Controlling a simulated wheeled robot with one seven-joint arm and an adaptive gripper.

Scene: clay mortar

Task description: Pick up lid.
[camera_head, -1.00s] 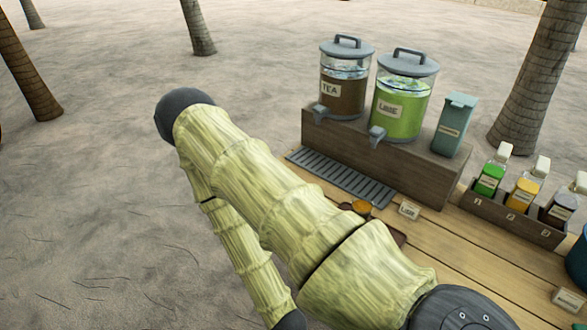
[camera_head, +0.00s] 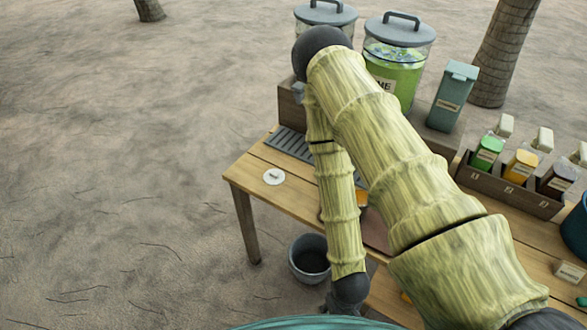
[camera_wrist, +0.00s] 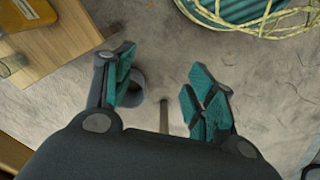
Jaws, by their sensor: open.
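Two drink dispensers also wear grey handled lids, the left one (camera_head: 326,14) and the right one (camera_head: 400,33). My gripper (camera_wrist: 160,85) is open and empty in the wrist view, with its teal finger pads apart over bare ground beside the table edge. It touches no lid. In the head view my arm hides part of the tabletop, and the fingers are not clearly seen.
The wooden table (camera_head: 240,172) has a metal drip grate (camera_head: 288,143), a teal canister (camera_head: 453,96) and a bottle rack (camera_head: 480,182). A grey bucket (camera_head: 310,262) stands on the ground by the table. Open ground lies left of the table.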

